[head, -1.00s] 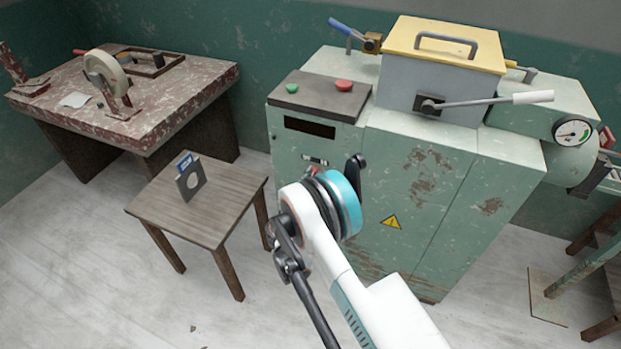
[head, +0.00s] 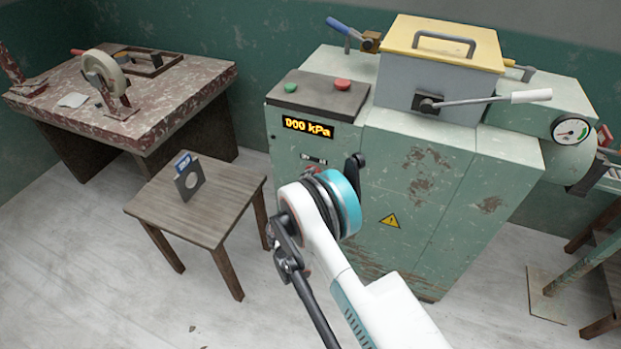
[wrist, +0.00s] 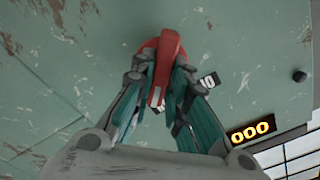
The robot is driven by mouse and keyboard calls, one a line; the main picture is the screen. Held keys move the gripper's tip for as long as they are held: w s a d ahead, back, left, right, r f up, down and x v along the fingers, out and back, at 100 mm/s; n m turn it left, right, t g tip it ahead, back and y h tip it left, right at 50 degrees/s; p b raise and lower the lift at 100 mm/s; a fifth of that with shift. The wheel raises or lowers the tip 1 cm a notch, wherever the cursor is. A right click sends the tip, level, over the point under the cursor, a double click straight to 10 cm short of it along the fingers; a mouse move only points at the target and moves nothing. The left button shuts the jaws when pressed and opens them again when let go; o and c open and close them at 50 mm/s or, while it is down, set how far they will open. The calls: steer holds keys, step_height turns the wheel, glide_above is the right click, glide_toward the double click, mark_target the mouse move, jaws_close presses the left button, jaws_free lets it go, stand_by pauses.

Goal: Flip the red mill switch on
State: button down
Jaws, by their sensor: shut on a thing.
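The red mill switch (wrist: 168,47) is on the green front panel of the mill cabinet (head: 420,170). In the wrist view its red lever points toward the camera, between the fingers of my gripper (wrist: 160,92). The fingers are closed on the lever from both sides. In the head view my arm hides most of the gripper, and only a bit of red shows beside it. The cabinet's display (head: 308,127) is lit and reads 000 kPa; it also shows in the wrist view (wrist: 252,130).
Green and red buttons (head: 318,92) sit on the cabinet top. A yellow-lidded box (head: 442,42) with a lever (head: 500,100) is beside them. A small wooden table (head: 215,215) stands left, with a worn workbench (head: 150,110) behind. The floor at front left is clear.

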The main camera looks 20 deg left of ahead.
mark_target(315, 149)
stand_by(0.3)
steer(key=c, duration=1.6)
jaws_free()
steer(key=shift+o, duration=0.2)
steer(key=shift+r, duration=0.1)
step_height(315, 149, up, 10)
steer(key=shift+f, duration=0.15)
